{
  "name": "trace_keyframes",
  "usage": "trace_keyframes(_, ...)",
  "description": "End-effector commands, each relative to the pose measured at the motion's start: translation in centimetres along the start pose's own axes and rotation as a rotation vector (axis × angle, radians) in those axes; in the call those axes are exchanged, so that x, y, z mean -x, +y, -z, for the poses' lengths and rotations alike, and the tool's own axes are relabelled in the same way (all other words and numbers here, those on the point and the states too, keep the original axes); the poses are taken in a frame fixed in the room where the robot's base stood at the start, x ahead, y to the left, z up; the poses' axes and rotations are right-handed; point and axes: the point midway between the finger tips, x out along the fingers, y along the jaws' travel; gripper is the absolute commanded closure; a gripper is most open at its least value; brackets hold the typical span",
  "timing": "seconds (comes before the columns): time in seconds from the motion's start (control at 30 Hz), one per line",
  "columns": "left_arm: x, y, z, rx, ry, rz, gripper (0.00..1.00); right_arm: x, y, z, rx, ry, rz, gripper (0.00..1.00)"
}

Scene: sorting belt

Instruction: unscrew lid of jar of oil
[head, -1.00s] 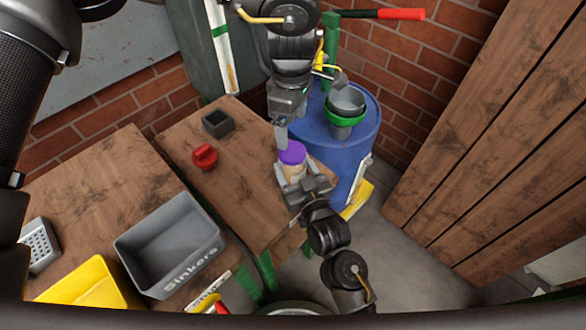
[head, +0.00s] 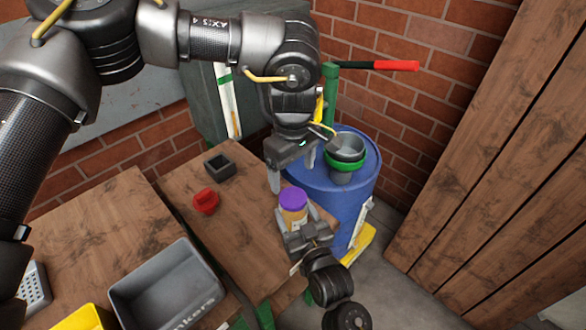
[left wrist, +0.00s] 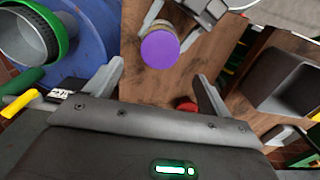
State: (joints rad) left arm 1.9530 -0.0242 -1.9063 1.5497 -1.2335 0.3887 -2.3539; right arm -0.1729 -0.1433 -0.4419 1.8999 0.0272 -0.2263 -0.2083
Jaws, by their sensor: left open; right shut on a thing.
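The jar of oil (head: 294,216) stands upright at the right part of the wooden table, with its purple lid (head: 293,198) on top. The lid also shows from above in the left wrist view (left wrist: 159,49). My right gripper (head: 293,228) is shut around the jar's body from the near side. My left gripper (head: 292,170) is open and empty above and just behind the jar. In the left wrist view its two fingers (left wrist: 157,84) are spread apart, with the lid beyond their tips and not touching them.
A red object (head: 206,201) and a small dark square box (head: 220,165) lie left of the jar. A blue barrel (head: 359,185) with a green-rimmed funnel (head: 346,152) stands close on the right. A grey bin (head: 165,284) and a yellow bin (head: 85,319) sit at the lower left.

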Motion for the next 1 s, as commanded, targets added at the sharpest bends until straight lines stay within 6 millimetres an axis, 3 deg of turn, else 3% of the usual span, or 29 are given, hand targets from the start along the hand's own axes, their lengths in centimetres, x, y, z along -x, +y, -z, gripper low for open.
trace_keyframes(0.5, -6.9, -0.1, -0.1, 0.002, 0.000, 0.002, 0.18, 0.0, 0.0, 0.0, 0.000, 0.000, 0.000, 1.00)
trace_keyframes(0.9, -7.6, -0.1, 0.0, 0.002, 0.000, 0.001, 0.18, 0.0, 0.0, 0.0, 0.000, 0.000, 0.000, 1.00)
trace_keyframes(1.0, -7.6, -0.1, 0.0, 0.002, 0.000, 0.001, 0.30, 0.0, 0.0, 0.0, 0.000, 0.000, 0.000, 1.00)
